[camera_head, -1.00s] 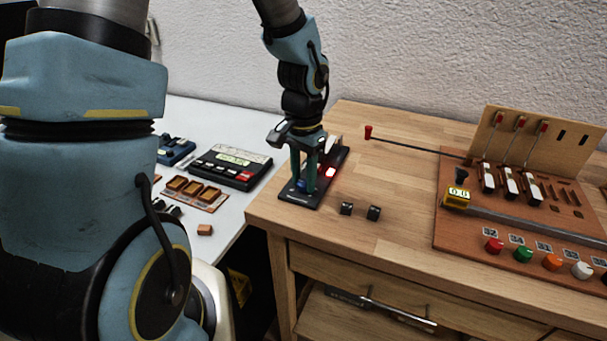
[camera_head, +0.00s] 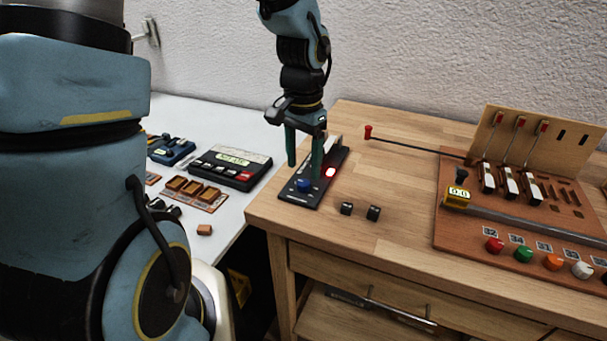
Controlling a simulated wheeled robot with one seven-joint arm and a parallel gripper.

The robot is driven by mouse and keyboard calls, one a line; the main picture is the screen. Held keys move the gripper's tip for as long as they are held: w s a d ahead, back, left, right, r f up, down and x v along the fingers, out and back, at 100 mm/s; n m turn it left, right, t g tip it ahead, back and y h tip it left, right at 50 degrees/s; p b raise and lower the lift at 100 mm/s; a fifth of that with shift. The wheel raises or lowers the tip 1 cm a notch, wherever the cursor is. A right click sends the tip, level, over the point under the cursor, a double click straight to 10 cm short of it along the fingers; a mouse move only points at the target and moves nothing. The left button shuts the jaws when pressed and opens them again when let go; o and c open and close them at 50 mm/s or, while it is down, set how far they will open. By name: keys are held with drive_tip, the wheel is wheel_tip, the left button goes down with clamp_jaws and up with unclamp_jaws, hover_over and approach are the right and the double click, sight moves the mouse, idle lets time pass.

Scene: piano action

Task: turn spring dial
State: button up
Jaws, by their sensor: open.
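A black base plate (camera_head: 293,197) lies at the left end of the wooden bench. A blue dial (camera_head: 304,186) sits on its front part, and a lit red spot (camera_head: 330,172) shows beside it on the right. Which part is the spring dial I cannot tell for sure; the blue knob looks like it. My gripper (camera_head: 304,171) points down above the plate, its two green fingers spread to either side and just behind the blue dial. It is open and holds nothing that I can see. Whether a finger touches the dial I cannot tell.
Two small black blocks (camera_head: 360,211) lie right of the plate. A rod with a red tip (camera_head: 368,132) reaches across the bench from the wooden action model (camera_head: 450,222). A white table (camera_head: 225,110) on the left holds a black console (camera_head: 231,167).

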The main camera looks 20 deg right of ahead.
sight(303, 182)
wheel_tip(303, 182, up, 7)
drive_tip(key=shift+f, duration=0.15)
idle(0.7)
wheel_tip(303, 182, down, 11)
drive_tip(key=p, duration=0.4)
idle(0.4)
clamp_jaws()
idle(0.5)
drive_tip(key=shift+p, duration=0.3)
